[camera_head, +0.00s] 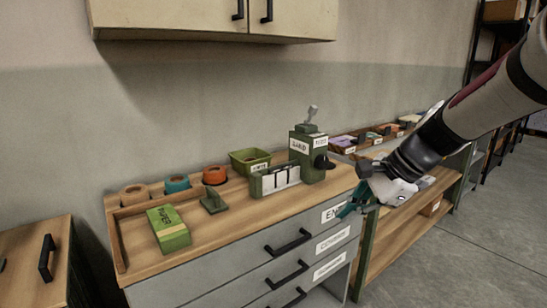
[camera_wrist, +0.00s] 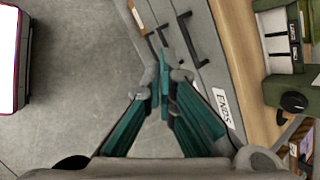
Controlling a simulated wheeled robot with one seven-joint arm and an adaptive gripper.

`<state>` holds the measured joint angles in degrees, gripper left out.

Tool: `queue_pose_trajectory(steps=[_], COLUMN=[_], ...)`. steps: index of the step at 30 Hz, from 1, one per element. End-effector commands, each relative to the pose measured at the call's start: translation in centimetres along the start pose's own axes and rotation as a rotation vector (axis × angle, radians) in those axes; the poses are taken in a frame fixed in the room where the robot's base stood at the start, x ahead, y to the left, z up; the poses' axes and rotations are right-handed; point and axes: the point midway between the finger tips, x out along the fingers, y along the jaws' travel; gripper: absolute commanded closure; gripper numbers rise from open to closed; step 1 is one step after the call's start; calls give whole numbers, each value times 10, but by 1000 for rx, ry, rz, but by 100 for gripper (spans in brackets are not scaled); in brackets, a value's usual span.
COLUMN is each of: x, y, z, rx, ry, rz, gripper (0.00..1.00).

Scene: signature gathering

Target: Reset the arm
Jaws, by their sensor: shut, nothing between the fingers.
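My arm reaches in from the right edge of the head view. My gripper (camera_head: 350,209) hangs in the air by the front right corner of the grey drawer cabinet (camera_head: 208,286). In the wrist view, the teal fingers of my gripper (camera_wrist: 164,88) come together at their tips, with nothing held between them. The cabinet's drawers with black handles (camera_wrist: 186,27) lie beyond the fingertips, with an "ENDS" label (camera_wrist: 224,107) to the right.
On the wooden top stand a green box (camera_head: 168,229), tape rolls (camera_head: 177,184), a green bin (camera_head: 250,160) and a green device with a crank (camera_head: 307,153). A wall cupboard (camera_head: 180,18) hangs above. Shelves (camera_head: 405,228) stand right of the cabinet. Grey floor (camera_head: 470,262) is clear at the right.

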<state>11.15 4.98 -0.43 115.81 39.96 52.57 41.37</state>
Motion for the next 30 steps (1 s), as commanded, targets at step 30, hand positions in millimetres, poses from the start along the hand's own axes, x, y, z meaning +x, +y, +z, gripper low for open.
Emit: queue_pose_trajectory(steps=[30], x=[-122], y=[301], z=[74], rx=[-1319], ry=[151], rz=[551], gripper=[100])
